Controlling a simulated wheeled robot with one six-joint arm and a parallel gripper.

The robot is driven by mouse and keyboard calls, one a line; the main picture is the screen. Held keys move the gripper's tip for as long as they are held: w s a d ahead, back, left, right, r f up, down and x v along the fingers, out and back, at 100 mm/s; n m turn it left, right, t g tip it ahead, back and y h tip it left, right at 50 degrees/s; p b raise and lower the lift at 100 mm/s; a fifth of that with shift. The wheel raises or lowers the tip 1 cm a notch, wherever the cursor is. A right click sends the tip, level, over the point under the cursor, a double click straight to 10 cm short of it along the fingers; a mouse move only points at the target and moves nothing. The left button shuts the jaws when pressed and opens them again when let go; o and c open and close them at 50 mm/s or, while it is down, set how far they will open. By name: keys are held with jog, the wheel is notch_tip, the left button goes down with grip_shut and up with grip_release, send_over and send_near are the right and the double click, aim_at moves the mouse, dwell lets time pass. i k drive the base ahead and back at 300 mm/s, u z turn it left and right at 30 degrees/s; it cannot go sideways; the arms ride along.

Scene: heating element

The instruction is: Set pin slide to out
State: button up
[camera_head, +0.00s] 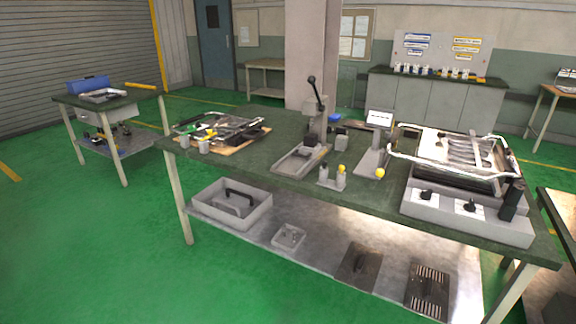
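I cannot tell for sure which part is the pin slide, or whether it is in or out. A small grey block with yellow-topped pieces (340,181) stands near the front edge of the green workbench (270,135). Right of it, a grey stand with a white panel (379,117) has a yellow knob (380,173) at its front foot. A lever press (318,125) with a black ball handle stands behind a flat grey base (299,160). My gripper is not in view.
A grey control box (466,213) with dark knobs and a metal-framed tray (455,160) fill the bench's right end. Tools lie on a board (232,144) at the left end. The lower shelf holds a grey bin (232,204). Green floor (80,240) is clear at left.

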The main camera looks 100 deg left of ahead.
aim_at(304, 152)
jog(key=u, duration=2.9)
